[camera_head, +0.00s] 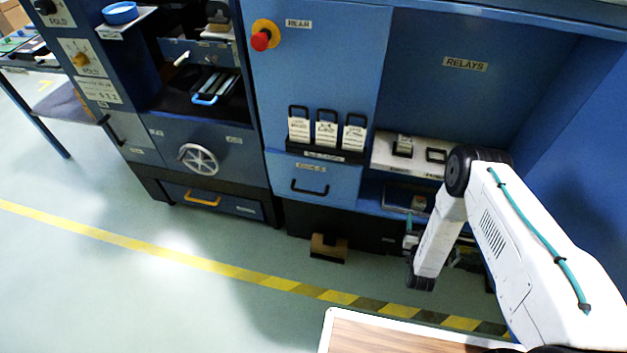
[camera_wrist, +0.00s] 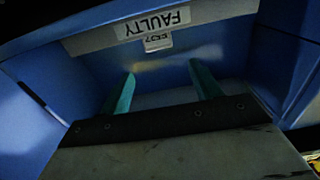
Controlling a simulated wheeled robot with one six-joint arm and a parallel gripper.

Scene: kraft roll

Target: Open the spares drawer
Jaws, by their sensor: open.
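The drawer handle is not recognizable in the wrist view.
Several white tags (camera_head: 327,132) stand in a black rack above the drawer. A white ledge (camera_head: 408,155) under the RELAYS panel lies right. A brown block (camera_head: 328,248) is on the floor below. A wood-topped surface (camera_head: 400,338) is in front; floor at left is clear.

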